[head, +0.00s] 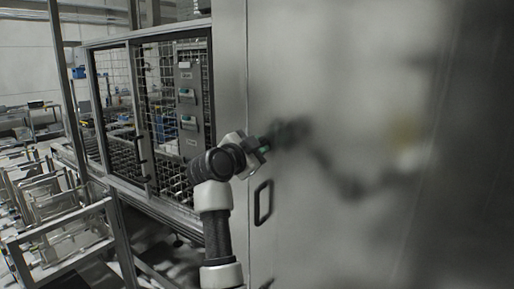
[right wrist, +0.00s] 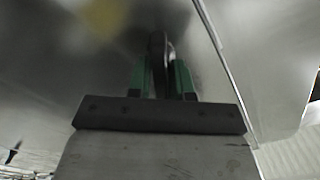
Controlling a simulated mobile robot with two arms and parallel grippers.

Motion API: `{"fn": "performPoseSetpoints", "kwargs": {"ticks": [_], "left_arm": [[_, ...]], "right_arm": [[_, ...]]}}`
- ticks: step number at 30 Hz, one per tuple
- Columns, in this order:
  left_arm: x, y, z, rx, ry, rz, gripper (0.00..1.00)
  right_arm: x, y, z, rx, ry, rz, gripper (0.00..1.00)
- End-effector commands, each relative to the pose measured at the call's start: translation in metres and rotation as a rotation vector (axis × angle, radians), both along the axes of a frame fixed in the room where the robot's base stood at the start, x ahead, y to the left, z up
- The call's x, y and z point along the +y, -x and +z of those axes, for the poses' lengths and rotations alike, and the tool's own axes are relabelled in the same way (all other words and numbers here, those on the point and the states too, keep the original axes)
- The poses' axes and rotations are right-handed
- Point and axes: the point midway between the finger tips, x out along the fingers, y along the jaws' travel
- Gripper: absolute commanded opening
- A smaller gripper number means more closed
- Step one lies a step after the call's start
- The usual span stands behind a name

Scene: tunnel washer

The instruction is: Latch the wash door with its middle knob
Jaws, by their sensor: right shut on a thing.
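The wash door (head: 340,60) is a large, shiny grey metal panel filling the right half of the head view. My right gripper (head: 266,144) is at the door's left edge, above a black handle (head: 263,203). In the right wrist view, its two green fingers (right wrist: 160,78) are shut on a dark, rounded knob (right wrist: 159,45), which stands upright between them against the metal. In the head view the gripper mostly hides this knob. The dark arm shape on the panel is a blurred reflection. My left gripper is not in view.
A mesh-fronted cabinet (head: 110,75) with labelled grey boxes (head: 187,95) stands left of the door. Metal rack frames (head: 60,225) fill the lower left. In the right wrist view a panel edge (right wrist: 222,62) runs close to the right of the fingers.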

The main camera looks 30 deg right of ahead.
Motion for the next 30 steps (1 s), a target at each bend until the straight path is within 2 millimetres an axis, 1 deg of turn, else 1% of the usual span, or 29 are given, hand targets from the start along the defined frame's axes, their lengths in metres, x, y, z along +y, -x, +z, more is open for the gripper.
{"fn": "performPoseSetpoints", "kwargs": {"ticks": [15,16,18,19,26,30], "left_arm": [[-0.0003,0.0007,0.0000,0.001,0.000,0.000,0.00],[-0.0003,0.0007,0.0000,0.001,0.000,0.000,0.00],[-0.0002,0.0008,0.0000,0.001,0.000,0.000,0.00],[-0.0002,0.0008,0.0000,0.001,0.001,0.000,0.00],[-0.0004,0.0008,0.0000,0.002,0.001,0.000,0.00],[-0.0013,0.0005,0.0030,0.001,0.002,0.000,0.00]], "right_arm": [[-0.0004,0.0003,0.0012,-0.001,0.003,-0.001,0.00],[-0.0004,0.0003,0.0012,-0.002,0.002,-0.001,0.24],[-0.0004,0.0003,0.0012,-0.002,0.002,-0.001,0.34],[-0.0004,0.0003,0.0012,-0.002,0.002,-0.001,0.38],[-0.0002,0.0002,0.0007,-0.001,0.002,-0.001,0.38],[0.0033,-0.0017,0.0015,0.001,0.001,-0.001,0.38]]}}
